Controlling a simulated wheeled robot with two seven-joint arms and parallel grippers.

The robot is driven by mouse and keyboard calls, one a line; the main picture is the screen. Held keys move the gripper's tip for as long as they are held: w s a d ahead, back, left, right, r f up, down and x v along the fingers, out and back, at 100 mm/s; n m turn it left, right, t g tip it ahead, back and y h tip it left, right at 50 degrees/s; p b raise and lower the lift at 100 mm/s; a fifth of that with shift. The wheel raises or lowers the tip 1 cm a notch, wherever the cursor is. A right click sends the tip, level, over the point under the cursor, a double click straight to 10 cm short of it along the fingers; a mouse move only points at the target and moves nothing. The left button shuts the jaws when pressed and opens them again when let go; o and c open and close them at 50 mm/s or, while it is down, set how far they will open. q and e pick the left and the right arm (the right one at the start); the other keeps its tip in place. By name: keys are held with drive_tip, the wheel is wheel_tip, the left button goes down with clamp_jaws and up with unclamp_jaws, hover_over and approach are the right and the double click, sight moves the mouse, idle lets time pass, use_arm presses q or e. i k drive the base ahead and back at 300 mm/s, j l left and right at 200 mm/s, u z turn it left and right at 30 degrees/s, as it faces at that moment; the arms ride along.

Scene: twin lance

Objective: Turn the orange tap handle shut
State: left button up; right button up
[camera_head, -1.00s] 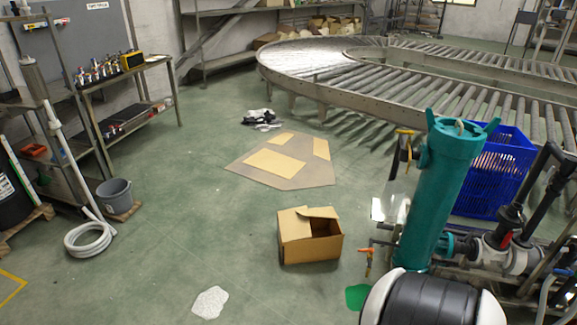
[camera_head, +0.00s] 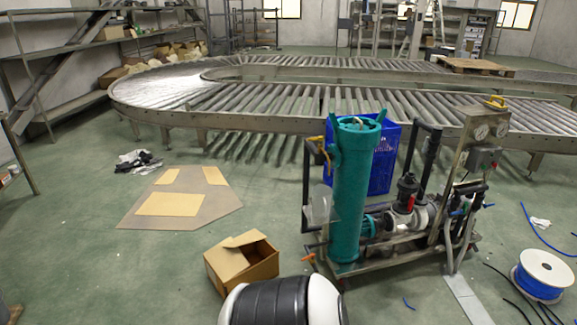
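The orange tap handle (camera_head: 309,257) is small and sits low at the left side of the teal filter cylinder (camera_head: 353,190), close to the frame of the pump skid. Its exact angle is too small to tell. A yellow-orange fitting (camera_head: 323,158) shows higher up on the skid's left side. A black and white rounded part at the bottom middle appears to be mine and stands just in front of the skid. Neither of my grippers shows in this view.
An open cardboard box (camera_head: 241,262) stands on the floor left of the skid. A blue crate (camera_head: 379,150) is behind the cylinder. A roller conveyor (camera_head: 255,120) curves across the back. A cable spool (camera_head: 543,275) and loose hoses lie at right.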

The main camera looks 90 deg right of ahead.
sight(312, 255)
drive_tip(key=i+l+z, duration=0.1)
drive_tip(key=i+z, duration=0.15)
drive_tip(key=z, duration=0.15)
drive_tip(key=i+z, duration=0.2)
drive_tip(key=z, duration=0.25)
drive_tip(key=i+z, duration=0.25)
drive_tip(key=z, duration=0.15)
drive_tip(key=i+j+z, duration=0.2)
drive_tip(key=z, duration=0.2)
